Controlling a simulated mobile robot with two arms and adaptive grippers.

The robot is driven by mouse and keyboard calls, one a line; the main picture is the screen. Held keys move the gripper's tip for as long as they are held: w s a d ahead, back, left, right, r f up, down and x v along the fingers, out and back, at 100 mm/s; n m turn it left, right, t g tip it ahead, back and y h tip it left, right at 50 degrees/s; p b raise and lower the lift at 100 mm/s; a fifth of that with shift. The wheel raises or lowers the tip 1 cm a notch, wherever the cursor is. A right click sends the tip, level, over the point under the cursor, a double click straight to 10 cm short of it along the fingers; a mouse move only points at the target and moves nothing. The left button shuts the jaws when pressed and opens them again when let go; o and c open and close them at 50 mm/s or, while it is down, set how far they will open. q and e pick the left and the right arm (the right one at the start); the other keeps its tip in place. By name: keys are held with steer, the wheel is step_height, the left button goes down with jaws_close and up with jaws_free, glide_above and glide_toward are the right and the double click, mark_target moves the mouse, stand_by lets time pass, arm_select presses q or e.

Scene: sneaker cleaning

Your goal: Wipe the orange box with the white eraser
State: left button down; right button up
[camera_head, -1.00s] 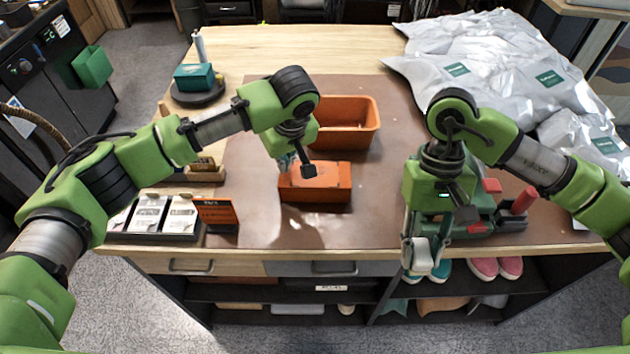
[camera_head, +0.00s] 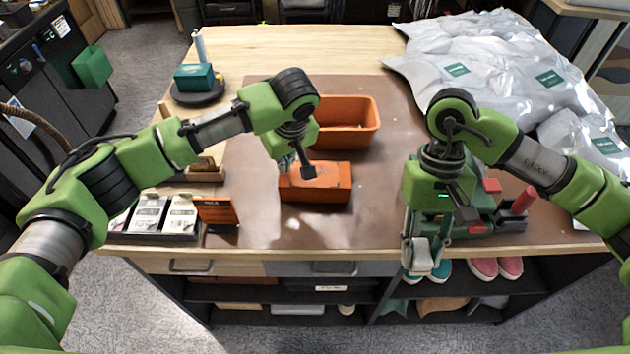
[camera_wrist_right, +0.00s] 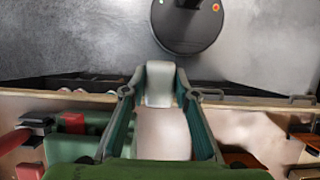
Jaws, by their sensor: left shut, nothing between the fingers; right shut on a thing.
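A low orange box (camera_head: 328,190) sits on the brown mat near the middle of the table. A second, open orange bin (camera_head: 352,138) stands behind it. My left gripper (camera_head: 286,163) is shut and empty at the left back edge of the front box; part of my wrist hides the box top, and I cannot tell if the fingers touch it. My right gripper (camera_head: 420,262) points down at the table's front edge, shut on the white eraser (camera_wrist_right: 159,84). The eraser also shows small in the head view (camera_head: 421,250), to the right of the box and apart from it.
A green and red tool caddy (camera_head: 478,227) stands behind my right gripper. A black tray of packets (camera_head: 165,216) and an orange sign (camera_head: 217,213) are at the left. Silver bags (camera_head: 490,65) cover the back right. The mat between box and caddy is clear.

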arm_select(q)
steer(key=shift+f, duration=0.45)
